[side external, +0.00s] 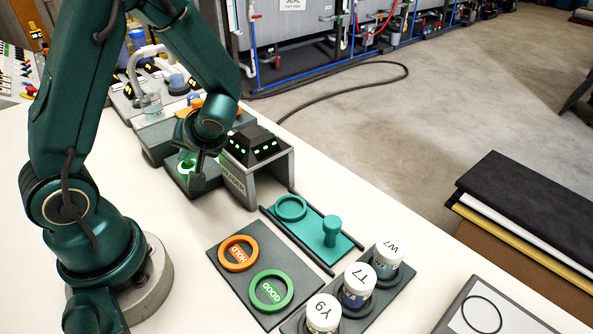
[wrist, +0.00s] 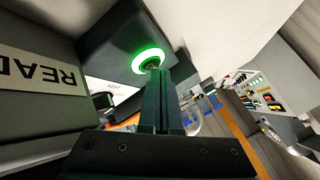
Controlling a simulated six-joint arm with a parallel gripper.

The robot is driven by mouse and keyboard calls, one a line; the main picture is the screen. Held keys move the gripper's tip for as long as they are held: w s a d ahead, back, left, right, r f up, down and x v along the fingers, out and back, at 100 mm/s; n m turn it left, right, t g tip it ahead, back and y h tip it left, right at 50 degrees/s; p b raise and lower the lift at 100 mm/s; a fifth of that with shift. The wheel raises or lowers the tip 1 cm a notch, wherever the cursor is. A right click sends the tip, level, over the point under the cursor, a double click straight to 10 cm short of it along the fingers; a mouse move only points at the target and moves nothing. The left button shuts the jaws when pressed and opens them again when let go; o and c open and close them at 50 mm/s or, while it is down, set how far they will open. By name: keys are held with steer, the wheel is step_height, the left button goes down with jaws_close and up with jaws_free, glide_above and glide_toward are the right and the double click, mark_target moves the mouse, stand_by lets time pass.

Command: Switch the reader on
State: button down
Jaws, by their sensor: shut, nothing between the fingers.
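The reader (side external: 256,160) is a grey housing with a dark top and lit green windows, right of my gripper in the side view. Its lettered side, showing part of "READER" (wrist: 38,82), is at the left of the wrist view. Beside it a dark box carries a round button with a glowing green ring (wrist: 152,60). The glow also shows in the side view (side external: 187,163). My gripper (wrist: 154,72) is shut and empty, its fingertips at the middle of the ring. I cannot tell whether they touch the button.
A teal slide with a knob (side external: 331,232) lies in front of the reader. A dark mat holds an orange HOLD ring (side external: 238,253) and a green GOOD ring (side external: 271,291). Jars W7 (side external: 388,259), T7 (side external: 358,284) and Y9 (side external: 323,315) stand in a rack.

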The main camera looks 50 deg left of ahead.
mark_target(190, 166)
steer(key=shift+r, duration=0.2)
steer(key=shift+r, duration=3)
